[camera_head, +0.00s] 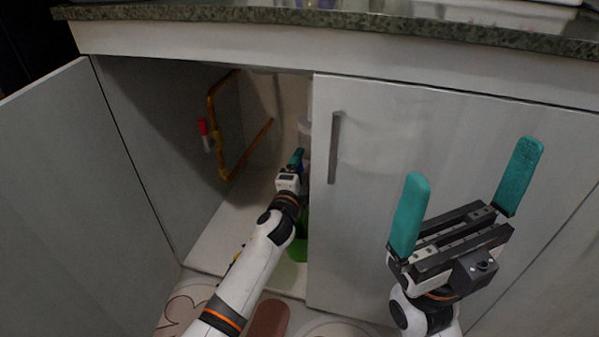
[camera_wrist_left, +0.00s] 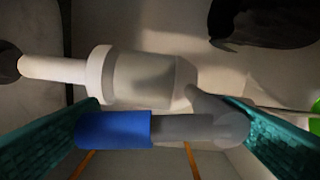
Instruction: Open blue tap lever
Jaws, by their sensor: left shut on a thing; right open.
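The blue tap lever (camera_wrist_left: 112,129) shows in the left wrist view, with a grey part extending to its right. It lies crosswise between the two teal fingers of my left gripper (camera_wrist_left: 168,112), which is shut on it. In the head view my left gripper (camera_head: 296,162) reaches inside the open cabinet, by the edge of the closed door. The blue lever cannot be made out there. My right gripper (camera_head: 474,165) is open and empty in front of the closed door.
A copper pipe (camera_head: 212,100) with a red lever (camera_head: 203,128) runs along the cabinet's inner left side. The left door (camera_head: 75,170) stands open; the right door (camera_head: 400,130) is closed. A green object (camera_head: 299,248) stands beside my left arm. A white pipe fitting (camera_wrist_left: 140,78) lies close to the blue lever.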

